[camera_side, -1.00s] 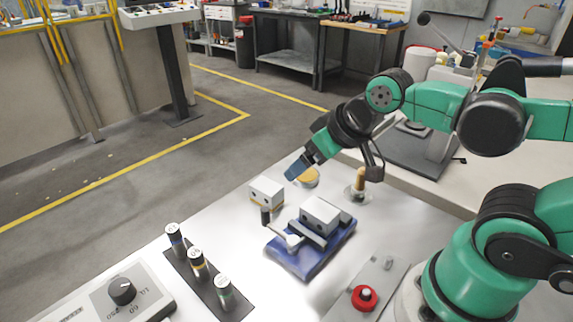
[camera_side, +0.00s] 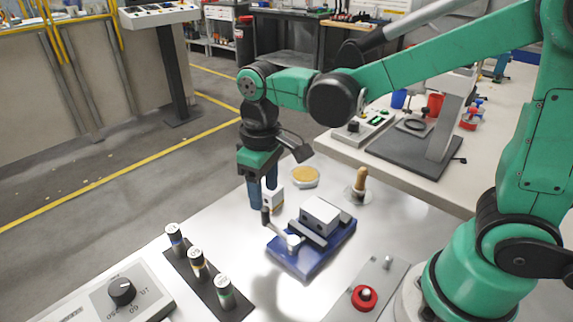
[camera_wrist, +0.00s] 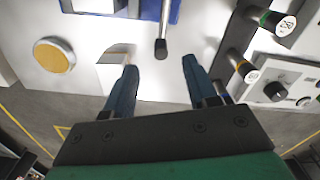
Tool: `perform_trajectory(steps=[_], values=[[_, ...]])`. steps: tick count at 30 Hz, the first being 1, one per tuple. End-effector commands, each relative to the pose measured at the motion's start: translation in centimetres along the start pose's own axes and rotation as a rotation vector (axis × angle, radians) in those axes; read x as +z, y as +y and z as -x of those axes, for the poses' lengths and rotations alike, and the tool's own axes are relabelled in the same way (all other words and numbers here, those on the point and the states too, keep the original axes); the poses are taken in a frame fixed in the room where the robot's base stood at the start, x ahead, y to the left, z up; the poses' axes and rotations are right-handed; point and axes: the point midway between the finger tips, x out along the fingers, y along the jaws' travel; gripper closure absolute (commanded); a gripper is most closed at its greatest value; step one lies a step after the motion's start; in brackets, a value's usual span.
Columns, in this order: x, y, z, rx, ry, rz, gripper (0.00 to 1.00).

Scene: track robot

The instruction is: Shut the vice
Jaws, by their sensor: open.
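The vice (camera_side: 322,252) has a blue base and grey jaws and sits on the light table in the side view. Its handle is a thin bar running from a pale hub (camera_side: 293,242) to an upright black knob (camera_side: 266,216). My gripper (camera_side: 262,196) points down behind and above the knob, its blue fingers open and empty. In the wrist view, the vice (camera_wrist: 176,12) is cut by the top edge. The knob (camera_wrist: 161,49) lies ahead of the gap between my spread fingertips (camera_wrist: 157,72), apart from both. The width of the jaw gap is hard to tell.
A white block (camera_side: 275,196) stands right beside my fingers, partly hidden. Behind are a tan disc (camera_side: 305,175) and a wooden peg (camera_side: 361,180). Several labelled cylinders (camera_side: 198,263) and a dial box (camera_side: 122,292) stand front left; a red button (camera_side: 364,296) is front right.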

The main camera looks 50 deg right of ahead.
Motion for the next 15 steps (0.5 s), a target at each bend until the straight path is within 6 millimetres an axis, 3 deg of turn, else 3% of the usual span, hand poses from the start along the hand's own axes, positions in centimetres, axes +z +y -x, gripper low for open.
perform_trajectory(steps=[15], values=[[-0.1,-0.1,-5.1,-0.001,-0.01,0.005,0.48]])
